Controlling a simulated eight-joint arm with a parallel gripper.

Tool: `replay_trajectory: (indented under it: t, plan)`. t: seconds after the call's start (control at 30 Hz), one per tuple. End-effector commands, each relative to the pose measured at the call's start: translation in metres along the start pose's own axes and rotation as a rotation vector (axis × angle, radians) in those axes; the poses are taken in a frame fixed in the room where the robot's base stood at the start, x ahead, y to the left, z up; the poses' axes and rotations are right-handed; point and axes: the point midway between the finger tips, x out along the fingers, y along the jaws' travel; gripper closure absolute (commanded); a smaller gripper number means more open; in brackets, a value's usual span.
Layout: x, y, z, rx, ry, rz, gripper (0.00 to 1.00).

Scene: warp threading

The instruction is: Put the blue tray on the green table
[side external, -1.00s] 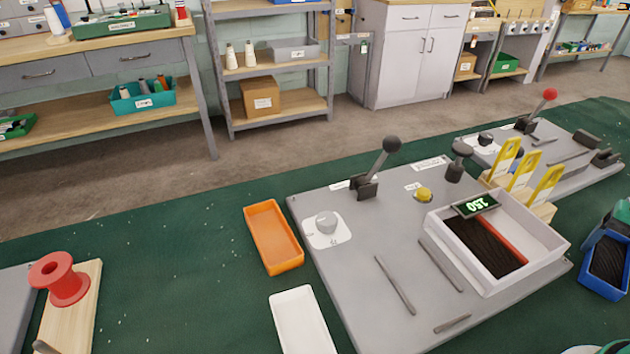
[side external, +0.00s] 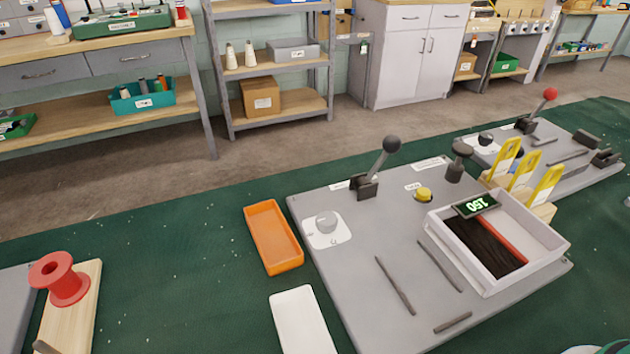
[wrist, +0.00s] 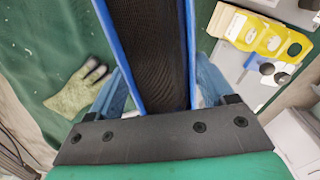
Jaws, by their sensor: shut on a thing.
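The blue tray (wrist: 117,50) is in the wrist view, a long box with blue walls and a dark, fine-ribbed inside. My gripper (wrist: 163,88) is shut on it, with one blue finger against each side wall. The tray's far end runs out of the top of the view. The tray is out of the side view.
A grey board (side external: 350,240) carries levers, a white box (side external: 545,235) and yellow hooks (side external: 525,168). An orange tray (side external: 272,238), a white tray (side external: 302,322) and a red spool (side external: 60,278) stand to the left. A glove (wrist: 75,92) lies left of my gripper. Green cloth is bare between spool and orange tray.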

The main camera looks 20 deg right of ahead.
Motion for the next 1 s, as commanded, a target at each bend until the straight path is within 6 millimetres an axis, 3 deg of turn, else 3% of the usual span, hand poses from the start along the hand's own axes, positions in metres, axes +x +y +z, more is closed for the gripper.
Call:
replay_trajectory:
  t: [0.17, 0.27, 0.37, 0.57, 0.7, 0.87, 1.0]
  plan:
    - [-0.014, -0.004, 0.000, -0.015, 0.000, 0.000, 1.00]
    - [-0.016, -0.019, -0.001, -0.077, 0.000, 0.000, 1.00]
    - [-0.016, -0.049, -0.001, -0.198, 0.000, 0.000, 1.00]
    - [-0.009, -0.136, 0.019, -0.546, 0.000, 0.000, 1.00]
    - [-0.004, -0.196, 0.052, -0.805, 0.000, 0.000, 1.00]
    - [0.004, -0.258, 0.103, -1.174, 0.000, 0.000, 1.00]
    - [0.013, -0.307, 0.158, -1.636, 0.000, 0.000, 1.00]
